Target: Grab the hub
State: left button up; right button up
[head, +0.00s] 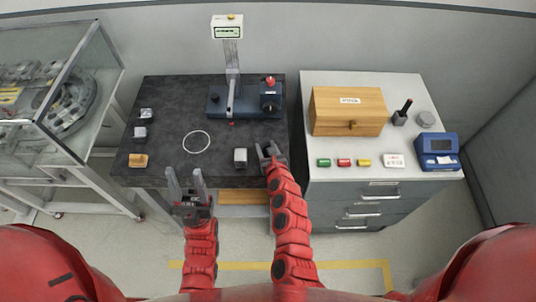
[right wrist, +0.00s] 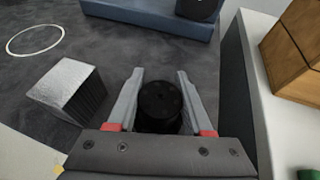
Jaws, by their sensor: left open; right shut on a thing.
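A black round piece (right wrist: 160,104), which looks like the hub, sits between the fingers of my right gripper (right wrist: 160,90) in the right wrist view. The fingers are shut on its sides. In the head view my right gripper (head: 270,152) is at the front right part of the dark table (head: 165,95), and the hub is mostly hidden there. I cannot tell whether it still touches the table. My left gripper (head: 187,182) is open and empty, in front of the table's front edge.
A silver finned block (head: 240,157) stands just left of my right gripper. A blue-based stand with a display (head: 228,28) is behind. A white ring mark (head: 196,141) lies on clear tabletop. A cabinet with a wooden box (head: 347,110) is right.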

grip_shut()
jog(key=shift+r, duration=0.1)
